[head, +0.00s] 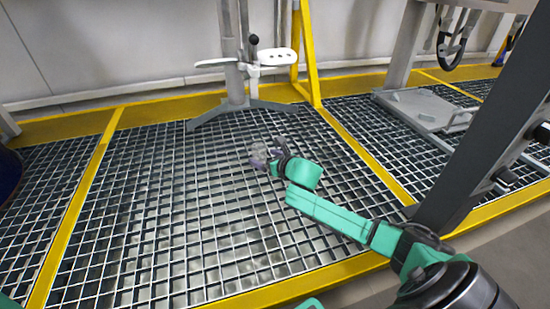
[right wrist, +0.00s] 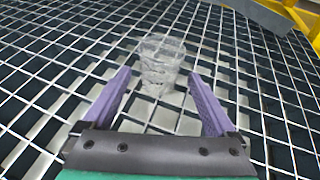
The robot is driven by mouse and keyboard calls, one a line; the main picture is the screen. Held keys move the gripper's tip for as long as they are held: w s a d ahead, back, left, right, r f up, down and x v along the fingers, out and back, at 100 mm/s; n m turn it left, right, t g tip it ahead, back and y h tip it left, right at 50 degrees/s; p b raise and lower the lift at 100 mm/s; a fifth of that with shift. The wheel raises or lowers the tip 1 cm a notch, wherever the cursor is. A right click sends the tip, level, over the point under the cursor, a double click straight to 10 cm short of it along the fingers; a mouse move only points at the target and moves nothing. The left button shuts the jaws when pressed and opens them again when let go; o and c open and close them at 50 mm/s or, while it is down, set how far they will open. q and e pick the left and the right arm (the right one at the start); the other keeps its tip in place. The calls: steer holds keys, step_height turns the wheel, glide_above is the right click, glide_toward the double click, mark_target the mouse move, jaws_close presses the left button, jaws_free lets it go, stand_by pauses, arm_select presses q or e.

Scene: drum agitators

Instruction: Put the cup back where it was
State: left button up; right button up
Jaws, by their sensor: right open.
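A clear, see-through cup (right wrist: 161,64) shows in the right wrist view, upright over the floor grating. In that view its lower part is between the two purple fingers of my right gripper (right wrist: 162,82), with a gap on each side. The fingers are open. In the head view my right gripper (head: 265,158) is low over the grating in the middle. The cup (head: 260,149) is faint there, at the fingertips and partly hidden by them. My left gripper is not in view.
A grey stand (head: 235,80) with splayed feet and white paddles stands behind the gripper, by a yellow frame (head: 310,60). A grey metal plate (head: 425,108) lies at right. A dark post (head: 485,130) rises beside my right arm. The grating at left (head: 150,190) is clear.

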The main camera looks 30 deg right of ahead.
steer(key=p+v, duration=0.4)
steer(key=v, duration=0.4)
steer(key=shift+s+r, duration=0.25)
steer(key=shift+s, duration=0.05)
steer(key=shift+s+r, duration=0.1)
steer(key=shift+s, duration=0.2)
